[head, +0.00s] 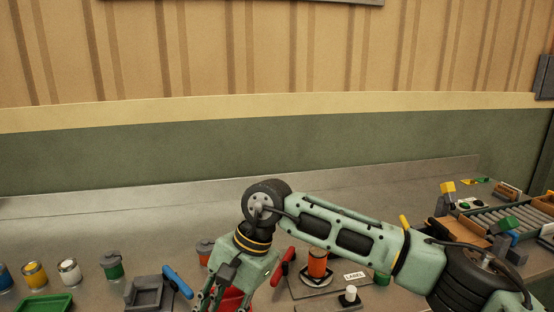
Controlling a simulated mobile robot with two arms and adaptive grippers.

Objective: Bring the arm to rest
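My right arm comes in from the lower right in pale green and black links, bent at a dark elbow-like joint over the bench. My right gripper (228,292) hangs down at the bottom edge, and its fingertips are cut off by the frame. A red thing (232,298) shows behind or between its fingers; I cannot tell if it is touched or held. My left gripper is not in view.
The grey bench (120,228) is clear along the back. Paint tins, including a yellow one (35,275) and a green one (112,266), stand at left. A cluttered roller conveyor (500,222) is at right.

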